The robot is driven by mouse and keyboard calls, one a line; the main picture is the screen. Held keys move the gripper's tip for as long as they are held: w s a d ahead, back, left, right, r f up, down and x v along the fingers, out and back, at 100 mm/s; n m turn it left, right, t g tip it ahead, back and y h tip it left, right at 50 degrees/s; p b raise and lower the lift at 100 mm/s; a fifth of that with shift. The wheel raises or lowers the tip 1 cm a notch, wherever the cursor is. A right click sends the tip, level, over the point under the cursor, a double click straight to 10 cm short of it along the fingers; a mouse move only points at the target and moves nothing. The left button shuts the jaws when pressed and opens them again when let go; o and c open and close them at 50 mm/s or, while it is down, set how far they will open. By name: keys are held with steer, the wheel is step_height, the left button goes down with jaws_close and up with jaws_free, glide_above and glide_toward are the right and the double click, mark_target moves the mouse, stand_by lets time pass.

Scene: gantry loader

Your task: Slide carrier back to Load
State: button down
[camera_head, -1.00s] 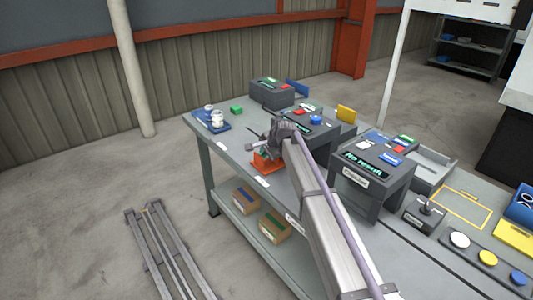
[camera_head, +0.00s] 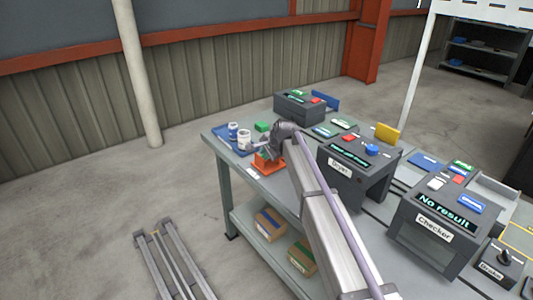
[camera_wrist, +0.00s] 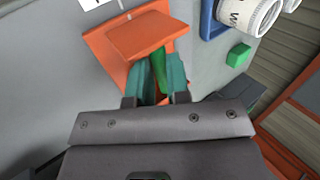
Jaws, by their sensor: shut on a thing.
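The orange carrier (camera_head: 268,163) sits near the far left end of the grey bench (camera_head: 222,165), beside its front edge. A white label (camera_head: 253,173) lies just in front of it; its text is too small to read. In the wrist view the carrier (camera_wrist: 150,35) shows an orange upper plate, with a narrow green part (camera_wrist: 159,68) below it. My gripper (camera_wrist: 161,75) has its two teal fingers closed around that green part. In the head view my gripper (camera_head: 276,150) is at the carrier, partly hidden by my wrist.
A blue tray (camera_head: 224,146) with white containers (camera_head: 244,138) and a green block (camera_head: 262,126) stand beyond the carrier. The Dryer (camera_head: 350,175) and the Checker (camera_head: 432,225), reading "No result", stand to the right. Cardboard boxes (camera_head: 269,225) are on the lower shelf.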

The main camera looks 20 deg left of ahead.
steer(key=shift+w+a, duration=0.1)
steer(key=shift+a, duration=0.05)
steer(key=c, duration=1.1)
jaws_free()
steer(key=shift+a, duration=0.1)
steer(key=p+v, duration=0.9)
steer(key=v, duration=0.1)
steer(key=shift+d+r, duration=0.3)
